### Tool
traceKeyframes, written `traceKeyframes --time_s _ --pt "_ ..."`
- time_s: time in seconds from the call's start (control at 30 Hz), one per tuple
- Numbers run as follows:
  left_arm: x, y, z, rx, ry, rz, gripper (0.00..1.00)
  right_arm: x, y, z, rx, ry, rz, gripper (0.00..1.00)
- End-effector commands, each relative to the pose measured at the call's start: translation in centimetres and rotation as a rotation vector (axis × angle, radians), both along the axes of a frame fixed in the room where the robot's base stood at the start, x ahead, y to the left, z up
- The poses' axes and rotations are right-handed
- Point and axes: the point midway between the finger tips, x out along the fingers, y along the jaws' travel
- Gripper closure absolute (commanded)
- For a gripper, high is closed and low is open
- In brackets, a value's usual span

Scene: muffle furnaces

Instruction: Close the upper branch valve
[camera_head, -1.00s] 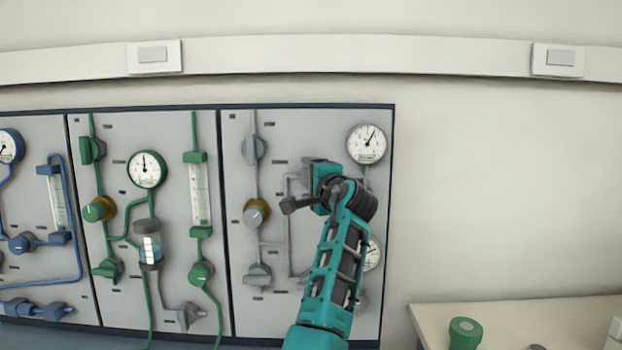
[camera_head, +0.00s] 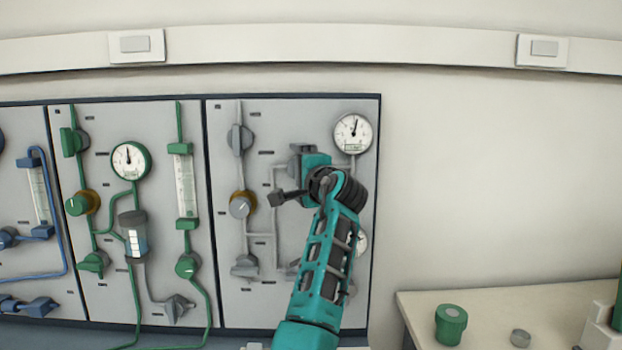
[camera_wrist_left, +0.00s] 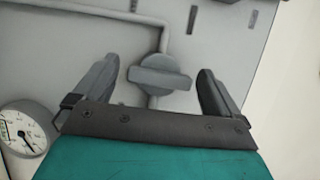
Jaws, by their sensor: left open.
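My left gripper (camera_head: 290,180) is in front of the right-hand grey panel (camera_head: 320,308), below and left of the upper white gauge (camera_head: 353,133). In the left wrist view the gripper (camera_wrist_left: 157,68) is open, one finger on each side of a grey valve handle (camera_wrist_left: 160,78). Clear gaps show between the handle and both fingers. The handle's bar lies across a grey pipe that continues above and below it. In the head view this valve is hidden behind my gripper and arm, so I cannot tell its place on the panel. My right gripper is not in view.
On the same panel are a grey valve (camera_head: 240,139), an amber-ringed knob (camera_head: 242,204) and a lower grey valve (camera_head: 244,265). A lower gauge (camera_head: 362,243) is partly behind my arm. A table (camera_head: 410,306) with a green-topped item (camera_head: 451,324) stands right.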

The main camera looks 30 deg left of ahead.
Motion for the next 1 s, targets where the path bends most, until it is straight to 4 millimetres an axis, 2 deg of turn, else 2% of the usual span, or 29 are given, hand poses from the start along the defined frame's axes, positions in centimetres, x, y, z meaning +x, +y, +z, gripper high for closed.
traceKeyframes --time_s 0.3,0.5,0.7,1.0 --pt "-4.0 -5.6 -0.2 -0.003 0.000 -0.004 0.02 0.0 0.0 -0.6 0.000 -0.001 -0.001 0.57" --pt "-6.0 -8.3 0.0 -0.001 0.000 -0.003 0.02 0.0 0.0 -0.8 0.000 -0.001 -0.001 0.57" --pt "-6.8 -9.5 0.0 -0.001 0.002 -0.001 0.02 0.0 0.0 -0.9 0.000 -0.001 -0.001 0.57" --pt "-6.9 -9.5 0.0 -0.001 0.001 -0.001 0.02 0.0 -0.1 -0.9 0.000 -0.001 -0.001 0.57"
